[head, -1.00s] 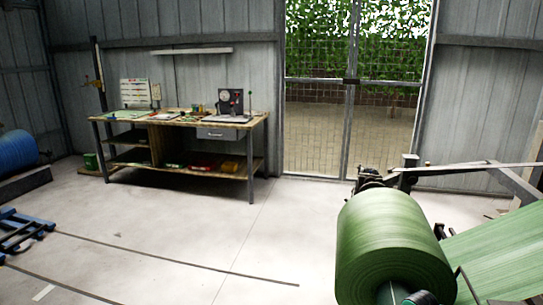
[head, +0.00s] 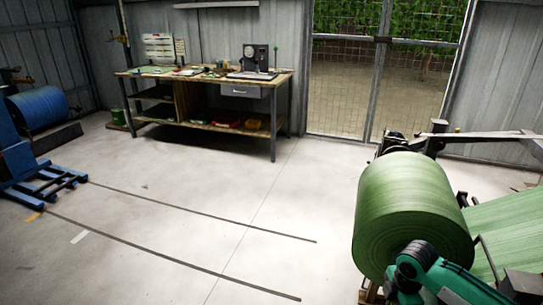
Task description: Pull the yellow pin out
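A tiny yellow spot (head: 457,130) shows on the metal arm of the roll stand at the right. It is too small to tell whether it is the yellow pin. The large green roll (head: 412,205) sits in this stand, with a green web (head: 505,232) running off to the right. A green and black jointed arm part, which looks like mine, shows in front of the roll's lower end. Neither of my grippers can be made out.
A workbench (head: 283,82) with tools stands at the back wall, left of a mesh gate (head: 345,85). A blue roll (head: 38,108) and a blue floor frame (head: 60,180) are at the left. The middle floor, crossed by dark lines, is clear.

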